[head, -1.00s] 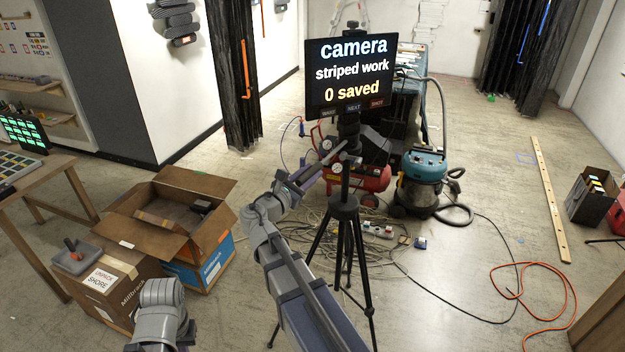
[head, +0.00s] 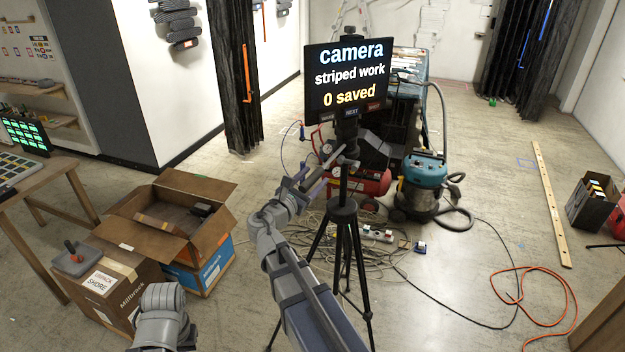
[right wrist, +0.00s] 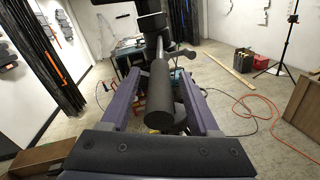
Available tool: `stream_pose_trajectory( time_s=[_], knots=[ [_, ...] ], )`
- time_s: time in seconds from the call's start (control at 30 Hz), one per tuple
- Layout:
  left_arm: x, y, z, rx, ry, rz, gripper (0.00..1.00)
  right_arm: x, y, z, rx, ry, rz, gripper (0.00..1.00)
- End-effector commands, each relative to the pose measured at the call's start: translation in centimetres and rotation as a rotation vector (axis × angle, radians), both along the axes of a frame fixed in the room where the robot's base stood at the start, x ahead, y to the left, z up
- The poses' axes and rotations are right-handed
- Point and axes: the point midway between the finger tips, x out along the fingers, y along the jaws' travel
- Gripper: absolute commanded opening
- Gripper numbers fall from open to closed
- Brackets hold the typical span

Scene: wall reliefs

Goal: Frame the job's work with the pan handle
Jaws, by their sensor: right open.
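A camera screen (head: 347,80) on a black tripod (head: 343,215) reads "camera", "striped work" and "0 saved", with small buttons along its lower edge. The pan handle (right wrist: 160,95) is a dark cylinder that points toward me in the right wrist view. My right gripper (right wrist: 161,85) is open, with one purple finger on each side of the handle. I cannot tell whether either finger touches it. In the head view my right gripper (head: 314,180) is just left of the tripod head. My left arm shows at the bottom left, but its gripper is out of view.
Dark stacked reliefs (head: 180,24) hang on the white wall at left, and a pale relief (head: 355,14) on the back wall. A teal vacuum (head: 424,172) and a red compressor (head: 372,183) stand behind the tripod. Cartons (head: 185,215) stand at left. Orange cable (head: 545,290) lies right.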

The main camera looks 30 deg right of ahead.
Motion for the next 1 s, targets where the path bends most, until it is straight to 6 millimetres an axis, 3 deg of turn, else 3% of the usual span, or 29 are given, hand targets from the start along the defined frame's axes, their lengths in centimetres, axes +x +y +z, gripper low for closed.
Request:
stream_pose_trajectory(
  time_s=[0.17, 0.6, 1.0],
  knots=[
    [0.0, 0.0, 0.0, 0.000, 0.000, 0.000, 0.00, -0.5, 1.0, 0.0, 0.000, 0.000, 0.003, 0.62],
    [0.0, 0.0, 0.0, 0.000, 0.000, 0.000, 0.00, -3.6, 6.3, 0.0, 0.000, 0.000, 0.001, 0.62],
    [0.0, 0.0, 0.0, 0.000, 0.000, 0.000, 0.00, -3.9, 6.8, 0.0, 0.000, 0.000, 0.000, 0.62]
  ],
)
